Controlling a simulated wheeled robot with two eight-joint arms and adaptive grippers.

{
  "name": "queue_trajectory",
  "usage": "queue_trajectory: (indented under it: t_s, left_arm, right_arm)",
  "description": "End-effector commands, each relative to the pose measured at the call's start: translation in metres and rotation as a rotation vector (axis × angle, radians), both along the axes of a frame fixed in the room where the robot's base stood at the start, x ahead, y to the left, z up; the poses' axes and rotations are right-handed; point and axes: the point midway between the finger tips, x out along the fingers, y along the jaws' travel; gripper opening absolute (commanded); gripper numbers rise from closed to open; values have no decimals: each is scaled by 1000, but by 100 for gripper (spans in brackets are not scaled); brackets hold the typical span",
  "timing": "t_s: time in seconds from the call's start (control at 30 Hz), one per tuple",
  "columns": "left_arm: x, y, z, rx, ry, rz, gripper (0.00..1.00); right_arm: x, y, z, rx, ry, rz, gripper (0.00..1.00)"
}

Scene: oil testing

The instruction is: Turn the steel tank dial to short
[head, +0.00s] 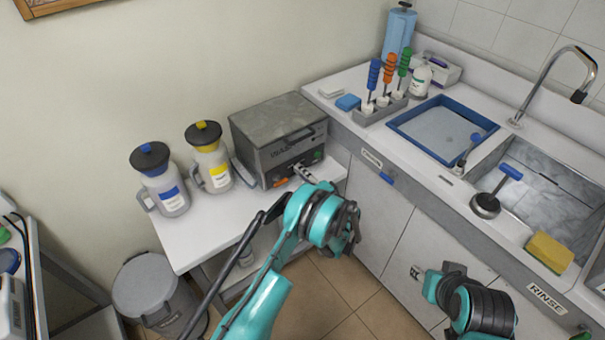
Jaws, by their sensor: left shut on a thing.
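The steel tank (280,120) is a grey metal box with a lid and a front handle, on the white table against the wall. Its front panel (285,163) carries small controls, with an orange one low on it. My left gripper (304,173) reaches the right part of this panel and is shut on the tank dial there. The fingers and my teal wrist cover the dial, so its setting cannot be read. My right gripper (436,284) is low at the right, in front of the cabinets, away from the tank.
Two jugs, one with a blue cap (168,192) and one with a yellow cap (212,172), stand left of the tank. The counter at right holds a tool rack (378,108), a blue-rimmed basin (400,130) and a sink. A grey bin (146,284) stands on the floor.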

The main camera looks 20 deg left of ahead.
Motion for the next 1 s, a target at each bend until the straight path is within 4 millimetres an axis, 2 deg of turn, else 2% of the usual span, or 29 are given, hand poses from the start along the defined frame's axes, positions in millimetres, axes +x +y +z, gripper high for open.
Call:
queue_trajectory:
  t_s: [0.07, 0.1, 0.17, 0.43, 0.57, 1.0]
  left_arm:
    - [0, 0, 0, -2, 0, 1, 0]
    - [0, 0, 0, -2, 0, 1, 34]
    - [0, 0, 0, -2, 0, 1, 47]
    - [0, 0, 0, 0, 1, 1, 47]
    - [-4, -6, 0, 1, 1, 0, 47]
    - [-58, -76, 4, 0, 1, -3, 47]
  right_arm:
    - [0, 0, 0, 0, 0, 0, 40]
    - [0, 0, 0, 0, 0, 0, 40]
    - [0, 0, 0, 0, 0, 0, 40]
    - [0, 0, 0, 0, 0, 0, 40]
    - [0, 0, 0, 0, 0, 0, 40]
    - [0, 0, 0, 0, 0, 0, 40]
